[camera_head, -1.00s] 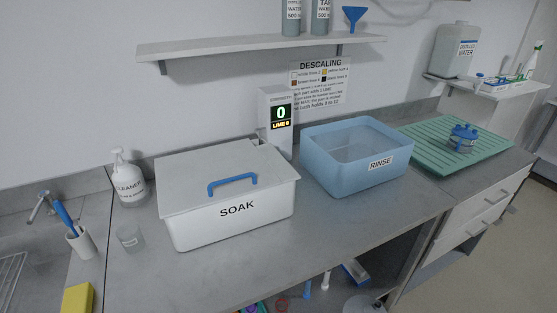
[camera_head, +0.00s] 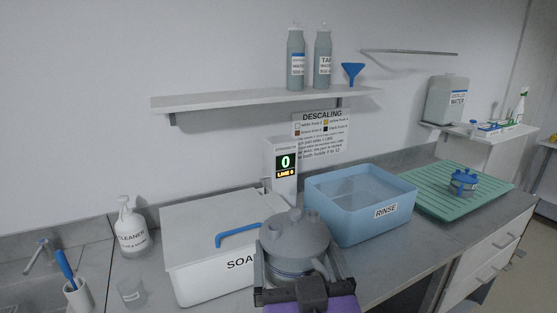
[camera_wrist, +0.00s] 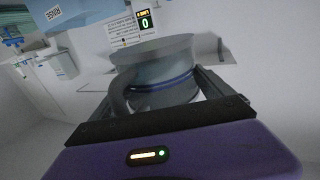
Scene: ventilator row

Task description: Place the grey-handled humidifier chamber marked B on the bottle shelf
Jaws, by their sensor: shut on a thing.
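A grey humidifier chamber (camera_head: 293,240) with a grey lid and ports is held upright in front of the soak box. It also shows in the wrist view (camera_wrist: 155,75), with a blue band and a grey handle. No letter is readable on it. My gripper (camera_head: 305,283) is shut on this chamber, with a finger on each side; it also shows in the wrist view (camera_wrist: 160,110). The wall shelf (camera_head: 255,100) is at the upper middle, above and behind the chamber. Two grey bottles (camera_head: 296,60) (camera_head: 323,60) and a blue funnel (camera_head: 353,73) are at its right part.
The soak box (camera_head: 210,280), strength display (camera_head: 284,165) and blue rinse tub (camera_head: 345,225) stand on the counter below the shelf. A blue-topped chamber (camera_head: 463,182) sits on the green drain mat (camera_head: 425,203). A cleaner bottle (camera_head: 131,230) stands left. The shelf's left part is clear.

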